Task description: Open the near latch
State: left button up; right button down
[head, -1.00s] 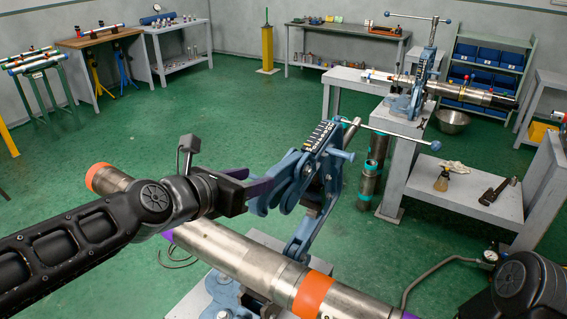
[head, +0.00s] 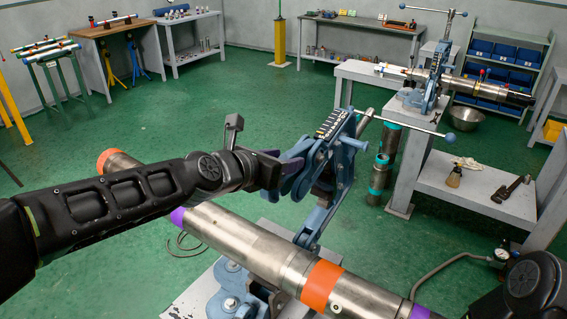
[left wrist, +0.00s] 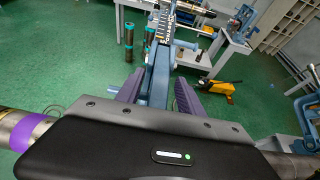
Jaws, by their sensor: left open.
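The near vise (head: 335,150) is blue, with a dark ribbed plate on top and a long T-handle (head: 402,124). It stands over the near steel pipe (head: 255,245), which has an orange band. My left gripper (head: 288,166) reaches in from the left, its purple fingers at the left side of the vise's upper frame. In the left wrist view the fingers are open, one on each side of a blue vise part (left wrist: 158,85), with gaps visible. I cannot tell from these views whether they touch it or which piece is the latch.
A second blue vise (head: 432,85) holds another pipe on a grey bench (head: 385,83) at the back right. Upright pipe pieces (head: 380,172) stand on the floor beside it. A wooden-topped table (head: 108,28) stands at the back left. The green floor between is clear.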

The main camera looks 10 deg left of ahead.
pick_arm(q)
jog(key=shift+w+f, duration=0.1)
jog(key=shift+w, duration=0.05)
jog(key=shift+c, duration=0.4)
grip_shut()
dwell(1.0)
